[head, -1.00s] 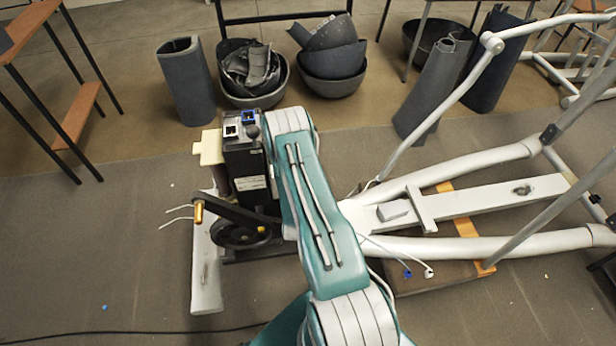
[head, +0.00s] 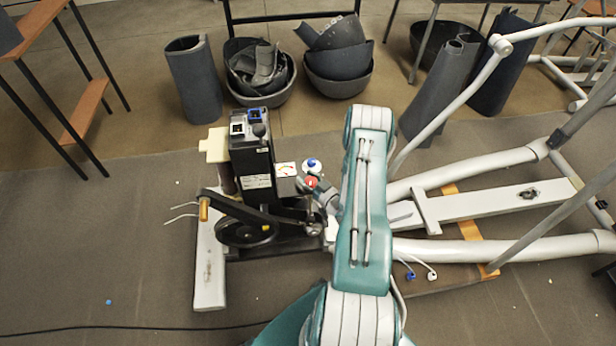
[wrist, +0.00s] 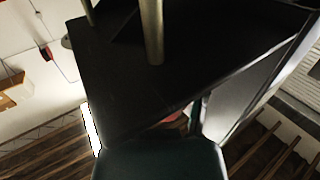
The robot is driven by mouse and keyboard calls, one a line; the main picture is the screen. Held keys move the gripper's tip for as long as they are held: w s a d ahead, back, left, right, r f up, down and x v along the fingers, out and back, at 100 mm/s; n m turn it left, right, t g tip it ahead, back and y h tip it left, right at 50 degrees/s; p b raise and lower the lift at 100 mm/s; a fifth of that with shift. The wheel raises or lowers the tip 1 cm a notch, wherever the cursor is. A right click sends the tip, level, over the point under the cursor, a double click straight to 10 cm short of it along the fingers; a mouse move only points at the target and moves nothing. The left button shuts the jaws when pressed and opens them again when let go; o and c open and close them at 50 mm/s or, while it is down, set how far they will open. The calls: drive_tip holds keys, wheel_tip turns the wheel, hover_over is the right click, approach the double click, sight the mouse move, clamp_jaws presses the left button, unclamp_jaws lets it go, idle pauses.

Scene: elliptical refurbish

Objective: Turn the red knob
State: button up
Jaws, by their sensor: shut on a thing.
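The red knob (head: 311,182) shows as a small red spot on the right side of the black machine housing (head: 256,170), beside a white gauge (head: 286,169). My gripper (head: 316,191) is at the red knob, with its grey fingers shut on it; they hide part of the knob. In the wrist view, a small sliver of red (wrist: 174,117) shows at the lower middle, mostly covered by dark shapes. A white disc with a blue centre (head: 312,164) stands just behind the red knob.
A black crank with an orange handle (head: 204,210) is left of my gripper. The white elliptical frame (head: 470,206) stretches to the right. Grey bowls (head: 338,72) and curved shells stand at the back. The floor at lower left is mostly clear.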

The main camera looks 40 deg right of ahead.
drive_tip(key=n+y, duration=0.1)
drive_tip(key=y, duration=0.1)
drive_tip(key=n+g+y, duration=0.1)
drive_tip(key=n+y, duration=0.2)
drive_tip(key=y, duration=0.2)
drive_tip(key=shift+s+a+n+g, duration=0.1)
drive_tip(key=shift+a+n+g, duration=0.15)
drive_tip(key=shift+n+g, duration=0.05)
drive_tip(key=n+g+y, duration=0.2)
drive_tip(key=y, duration=0.1)
drive_tip(key=n+g+y, duration=0.1)
drive_tip(key=shift+s+a+n+y, duration=0.15)
drive_tip(key=shift+a+n+y, duration=0.1)
drive_tip(key=shift+n+y, duration=0.15)
drive_tip(key=n+g+y, duration=0.1)
drive_tip(key=g, duration=0.1)
drive_tip(key=n+g+y, duration=0.3)
drive_tip(key=shift+s+a+g, duration=0.25)
drive_tip(key=shift+g, duration=0.05)
drive_tip(key=shift+s+n+g+y, duration=0.2)
drive_tip(key=shift+n+g+y, duration=0.5)
drive_tip(key=shift+n+g, duration=1.2)
drive_tip(key=shift+a+g, duration=0.1)
drive_tip(key=shift+g, duration=0.5)
drive_tip(key=o, duration=0.9)
wheel_tip(320, 180, up, 10)
drive_tip(key=shift+f, duration=0.1)
